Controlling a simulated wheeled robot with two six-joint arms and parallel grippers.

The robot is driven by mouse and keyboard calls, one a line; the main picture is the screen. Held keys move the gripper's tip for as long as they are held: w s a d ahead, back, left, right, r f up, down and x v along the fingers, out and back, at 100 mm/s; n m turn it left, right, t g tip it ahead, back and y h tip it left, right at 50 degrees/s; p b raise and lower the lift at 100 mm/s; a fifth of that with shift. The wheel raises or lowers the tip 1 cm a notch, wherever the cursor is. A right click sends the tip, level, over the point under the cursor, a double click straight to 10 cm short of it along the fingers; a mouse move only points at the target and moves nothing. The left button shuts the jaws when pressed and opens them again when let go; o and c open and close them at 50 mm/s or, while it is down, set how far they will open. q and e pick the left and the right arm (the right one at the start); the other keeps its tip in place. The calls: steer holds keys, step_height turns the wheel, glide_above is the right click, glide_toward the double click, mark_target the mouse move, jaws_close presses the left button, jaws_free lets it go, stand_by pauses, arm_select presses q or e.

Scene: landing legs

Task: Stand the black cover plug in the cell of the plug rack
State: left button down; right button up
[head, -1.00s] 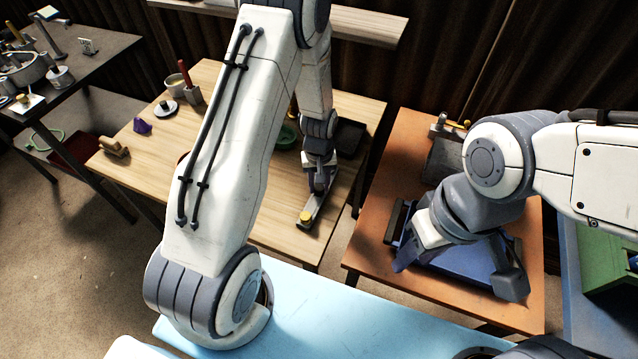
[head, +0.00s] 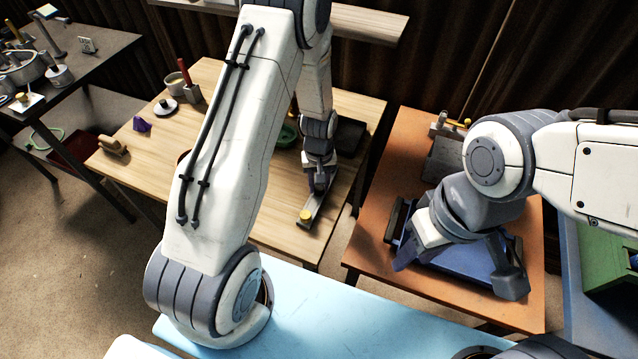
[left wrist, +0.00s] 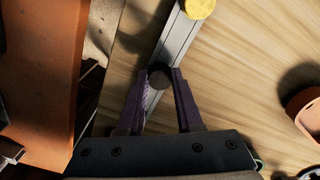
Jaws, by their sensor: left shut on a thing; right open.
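The black cover plug (left wrist: 160,75) shows as a dark round top between the purple fingertips of my left gripper (left wrist: 161,82) in the left wrist view. My left gripper is shut on it, over the grey plug rack (left wrist: 182,42), a narrow metal bar. A yellow plug (left wrist: 199,8) stands at the rack's end. In the head view, my left gripper (head: 319,190) is at the rack (head: 318,208), with the yellow plug (head: 304,216) at its near end. The cell under the black plug is hidden, so I cannot tell whether the plug is seated. My right gripper (head: 458,268) is open over the orange table.
The wooden table (head: 230,120) also bears a black tray (head: 347,136), a green bowl (head: 287,134) and a reddish-brown pot (left wrist: 306,110). A blue tray (head: 450,262) lies under my right gripper. A gap separates the wooden and orange tables.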

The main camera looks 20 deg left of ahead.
mark_target(319, 187)
arm_select(q)
steer(key=shift+f, duration=0.15)
steer(key=c, duration=0.5)
jaws_free()
step_height(319, 187, up, 10)
steer(key=r+b, duration=0.1)
steer(key=s+d+r+m, duration=0.5)
steer(key=s+d+r, duration=0.25)
steer(key=d, duration=0.25)
steer(key=s+d+r+m, duration=0.2)
steer(key=s+m, duration=0.2)
steer(key=s, duration=0.4)
steer(key=s+d+r+m+h, duration=0.1)
steer(key=s+d+r+m, duration=0.1)
steer(key=s, duration=0.6)
steer(key=shift+r+m, duration=0.8)
steer(key=shift+m, duration=0.2)
